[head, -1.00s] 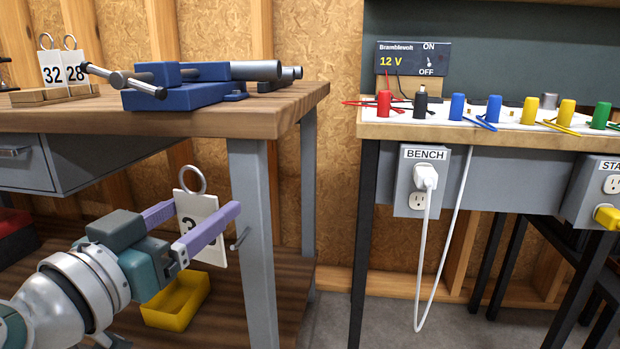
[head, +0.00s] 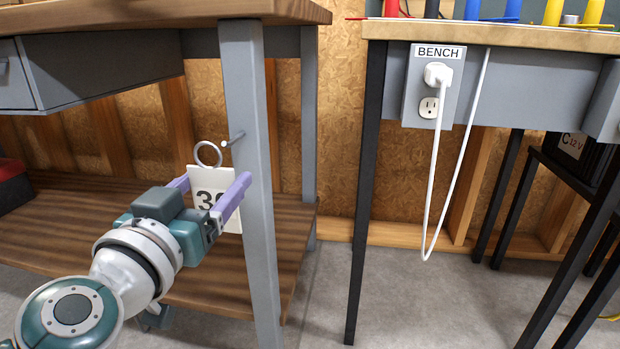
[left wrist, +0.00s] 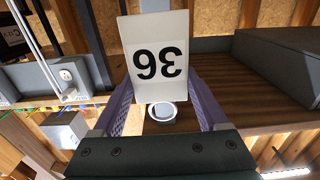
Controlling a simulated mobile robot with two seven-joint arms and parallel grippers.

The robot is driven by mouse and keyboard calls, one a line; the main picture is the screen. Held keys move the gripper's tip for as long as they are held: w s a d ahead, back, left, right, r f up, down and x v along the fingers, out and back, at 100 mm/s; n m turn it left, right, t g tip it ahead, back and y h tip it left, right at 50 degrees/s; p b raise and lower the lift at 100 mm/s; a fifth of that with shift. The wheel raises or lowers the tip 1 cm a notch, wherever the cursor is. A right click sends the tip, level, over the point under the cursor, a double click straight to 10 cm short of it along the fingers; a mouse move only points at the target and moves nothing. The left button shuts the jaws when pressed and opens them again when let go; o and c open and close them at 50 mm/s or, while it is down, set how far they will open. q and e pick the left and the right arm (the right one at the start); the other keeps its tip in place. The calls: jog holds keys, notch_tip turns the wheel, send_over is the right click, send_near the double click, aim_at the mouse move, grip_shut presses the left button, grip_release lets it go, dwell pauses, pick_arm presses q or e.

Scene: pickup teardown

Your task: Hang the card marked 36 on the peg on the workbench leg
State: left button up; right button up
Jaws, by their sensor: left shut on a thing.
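The white card marked 36 (head: 205,180) is held by my left gripper (head: 214,188), which is shut on it with purple fingers at either side. In the left wrist view the card (left wrist: 155,75) appears upside down between the fingers. Its metal ring (head: 208,153) stands above the card; it also shows in the left wrist view (left wrist: 162,111). The peg (head: 232,139) juts from the grey workbench leg (head: 252,190). The peg's tip appears at the ring's right edge in the head view; I cannot tell whether they touch. My right gripper is not in view.
The workbench top (head: 150,17) and drawer overhang the card's left side. A wooden lower shelf (head: 90,215) lies behind my arm. To the right, a second bench has a BENCH outlet box (head: 432,85) and a hanging white cable (head: 432,200). Floor shows between the benches.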

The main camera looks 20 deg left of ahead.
pick_arm(q)
jog(key=shift+b+x, duration=0.55)
jog(key=shift+x, duration=1.45)
jog(key=shift+w+a+f+b, duration=0.2)
jog(key=shift+w+f+b, duration=0.45)
jog(key=shift+w, duration=0.2)
jog(key=shift+f, duration=0.1)
jog(key=o, duration=1.2)
jog(key=shift+o, duration=0.2)
